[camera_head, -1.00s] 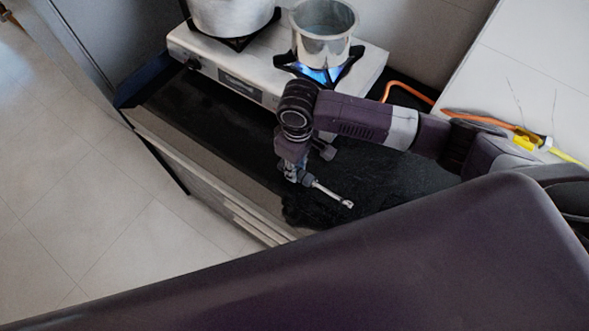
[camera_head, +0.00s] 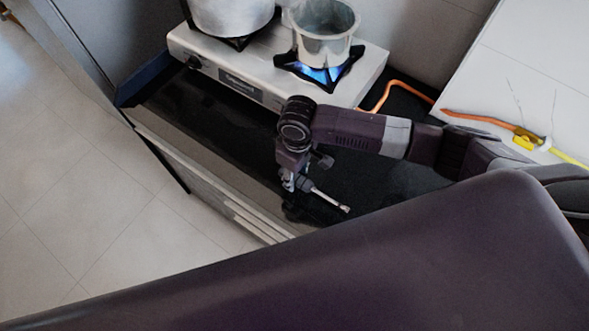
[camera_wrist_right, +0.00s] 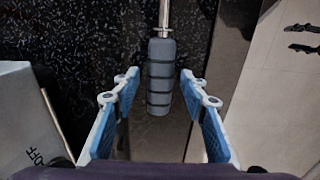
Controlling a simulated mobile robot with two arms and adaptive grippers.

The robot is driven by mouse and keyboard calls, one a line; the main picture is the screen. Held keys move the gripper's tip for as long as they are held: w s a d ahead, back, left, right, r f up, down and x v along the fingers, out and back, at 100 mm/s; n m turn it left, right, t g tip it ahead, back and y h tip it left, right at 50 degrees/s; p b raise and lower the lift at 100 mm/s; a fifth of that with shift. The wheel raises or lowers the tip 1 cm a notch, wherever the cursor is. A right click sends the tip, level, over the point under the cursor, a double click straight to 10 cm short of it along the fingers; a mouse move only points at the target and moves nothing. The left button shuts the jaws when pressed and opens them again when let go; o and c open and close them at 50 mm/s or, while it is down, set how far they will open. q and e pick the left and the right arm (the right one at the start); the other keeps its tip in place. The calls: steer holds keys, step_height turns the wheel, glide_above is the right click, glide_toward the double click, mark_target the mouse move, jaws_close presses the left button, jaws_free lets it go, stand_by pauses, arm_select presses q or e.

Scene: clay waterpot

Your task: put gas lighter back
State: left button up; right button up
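The gas lighter (camera_head: 328,199) has a grey ribbed handle and a thin metal rod. In the head view it is low over or on the black counter, near its front edge, with the rod pointing right and toward me. My right gripper (camera_head: 291,190) is at its handle end. In the right wrist view the two blue-padded fingers of my right gripper (camera_wrist_right: 160,108) are spread apart, with a visible gap on each side of the lighter's handle (camera_wrist_right: 160,75). The rod runs up out of that view. My left gripper is in neither view.
A silver gas stove (camera_head: 232,73) stands at the back of the black counter (camera_head: 200,106). A large pot (camera_head: 232,14) is on its left burner and a smaller metal pot (camera_head: 325,48) sits over a blue flame. An orange hose (camera_head: 382,92) lies to the right.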

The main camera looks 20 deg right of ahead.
step_height(320, 180, up, 12)
steer(key=b, duration=0.1)
steer(key=shift+r, duration=0.2)
steer(key=shift+f, duration=0.1)
stand_by(0.7)
